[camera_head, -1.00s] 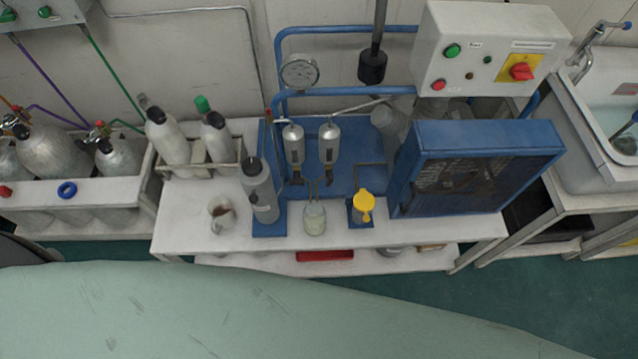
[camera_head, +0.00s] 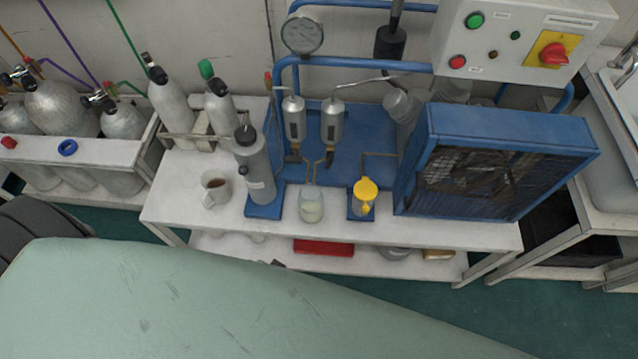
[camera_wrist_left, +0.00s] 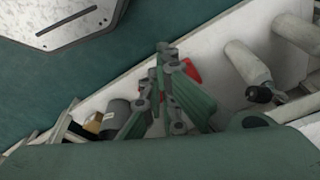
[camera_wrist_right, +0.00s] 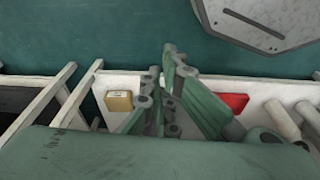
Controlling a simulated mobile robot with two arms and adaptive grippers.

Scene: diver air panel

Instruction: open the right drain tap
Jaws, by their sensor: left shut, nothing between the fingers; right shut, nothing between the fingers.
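Two small silver cylinders hang side by side on the blue compressor frame in the head view, the left one (camera_head: 293,118) and the right one (camera_head: 332,122). Under the right one is a small dark tap (camera_head: 330,158), the right drain tap; its exact handle position is too small to tell. Another dark tap (camera_head: 293,156) is under the left cylinder. Thin brass tubes lead down to a glass jar (camera_head: 311,206) holding cloudy liquid. My left gripper (camera_wrist_left: 167,52) and right gripper (camera_wrist_right: 170,54) show only in their wrist views, both shut and empty, away from the taps.
A grey filter cylinder (camera_head: 255,168) and a mug (camera_head: 216,188) stand left of the jar. A yellow-topped cup (camera_head: 364,195) and the blue fan housing (camera_head: 505,115) are to the right. A control box (camera_head: 510,40) overhangs the back right. The bench's front strip (camera_head: 440,236) is clear.

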